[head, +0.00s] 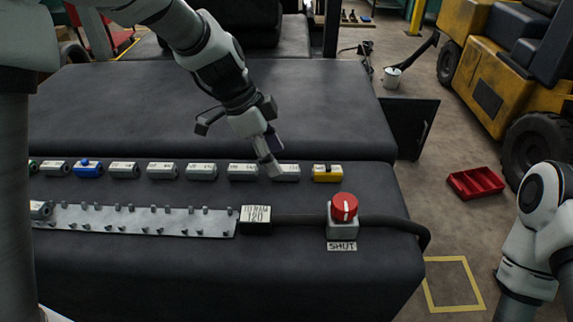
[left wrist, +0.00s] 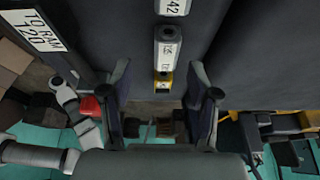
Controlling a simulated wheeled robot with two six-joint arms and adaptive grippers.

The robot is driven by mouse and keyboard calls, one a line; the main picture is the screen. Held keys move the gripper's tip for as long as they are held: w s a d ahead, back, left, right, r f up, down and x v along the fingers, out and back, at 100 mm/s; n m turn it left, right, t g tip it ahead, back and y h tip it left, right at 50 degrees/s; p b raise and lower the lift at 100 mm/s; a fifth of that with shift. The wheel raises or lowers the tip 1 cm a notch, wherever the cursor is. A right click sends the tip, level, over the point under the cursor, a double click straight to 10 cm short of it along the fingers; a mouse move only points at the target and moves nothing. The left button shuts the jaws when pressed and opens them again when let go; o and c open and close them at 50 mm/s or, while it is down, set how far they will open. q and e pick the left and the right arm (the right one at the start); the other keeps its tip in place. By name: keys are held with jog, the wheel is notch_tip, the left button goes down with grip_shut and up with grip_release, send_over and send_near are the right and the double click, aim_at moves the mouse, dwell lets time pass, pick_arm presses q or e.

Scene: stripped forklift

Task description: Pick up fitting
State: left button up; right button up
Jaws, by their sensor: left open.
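A row of small labelled fittings lies along the dark bench top. Most are grey, such as the fitting (head: 243,172) left of my gripper and the fitting (head: 287,173) at its fingertips; one is blue (head: 88,171) and the end one is yellow (head: 327,173). My left gripper (head: 270,162) is open above the right part of the row. In the left wrist view its fingers (left wrist: 160,72) stand on either side of the line of a grey fitting (left wrist: 168,45) and the yellow fitting (left wrist: 163,83). I cannot tell whether it touches either. My right gripper is out of view.
A metal rail (head: 140,219) with pegs runs along the bench front, ending at a label block (head: 256,214). A red knob (head: 344,207) stands on a box marked SHUT. A red tray (head: 476,183) lies on the floor at right, near a yellow forklift (head: 487,75).

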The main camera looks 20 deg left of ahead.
aim_at(284, 168)
pick_arm(q)
jog(key=shift+s+d+f+p, duration=0.1)
jog(key=shift+d+f+p, duration=0.25)
jog(key=shift+f+p, duration=0.1)
jog(key=f, duration=0.1)
jog(key=w+f, duration=0.1)
jog(key=w+d+f, duration=0.1)
jog(key=shift+w+f, duration=0.1)
jog(key=shift+f, duration=0.3)
jog(key=shift+s+r, duration=0.25)
jog(key=shift+s, duration=0.25)
jog(key=c, duration=0.8)
grip_shut()
jog(key=shift+w, duration=0.1)
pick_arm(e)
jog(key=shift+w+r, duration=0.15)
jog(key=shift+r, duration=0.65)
